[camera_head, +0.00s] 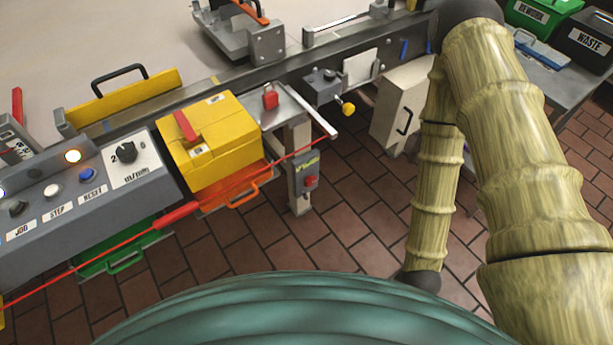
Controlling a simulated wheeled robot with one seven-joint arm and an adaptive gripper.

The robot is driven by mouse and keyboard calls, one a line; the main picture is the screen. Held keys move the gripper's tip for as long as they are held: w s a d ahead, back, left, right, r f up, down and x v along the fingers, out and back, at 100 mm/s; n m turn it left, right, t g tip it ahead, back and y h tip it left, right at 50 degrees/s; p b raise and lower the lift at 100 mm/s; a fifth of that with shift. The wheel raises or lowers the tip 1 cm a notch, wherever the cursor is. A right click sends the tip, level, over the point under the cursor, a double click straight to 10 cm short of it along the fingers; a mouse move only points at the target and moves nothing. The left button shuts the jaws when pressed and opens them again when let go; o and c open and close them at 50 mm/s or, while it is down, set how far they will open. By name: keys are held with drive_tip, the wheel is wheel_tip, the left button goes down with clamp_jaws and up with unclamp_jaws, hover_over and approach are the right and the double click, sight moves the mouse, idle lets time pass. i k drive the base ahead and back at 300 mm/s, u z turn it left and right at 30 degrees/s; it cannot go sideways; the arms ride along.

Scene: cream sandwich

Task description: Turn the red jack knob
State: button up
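A small red knob (311,182) sits on the side of a grey box (304,165) with a yellow label. The box is fixed to a pale post below the conveyor's front edge, near the middle of the view. I cannot tell for sure that this is the jack knob. Another red part (270,98), shaped like a padlock or small block, stands on the metal plate above it.
A yellow box (208,146) with a red lever and a grey control panel (85,190) stand at left. A red pull cord (90,258) runs along the front. A yellow knob (348,109) and a cream cabinet (402,105) are near my arm. Brick floor (345,215) is open between.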

sight(310, 180)
drive_tip(key=u, duration=0.05)
drive_tip(key=k, duration=0.5)
drive_tip(key=z, duration=1.8)
drive_tip(key=i, duration=1.05)
drive_tip(key=u, duration=2.35)
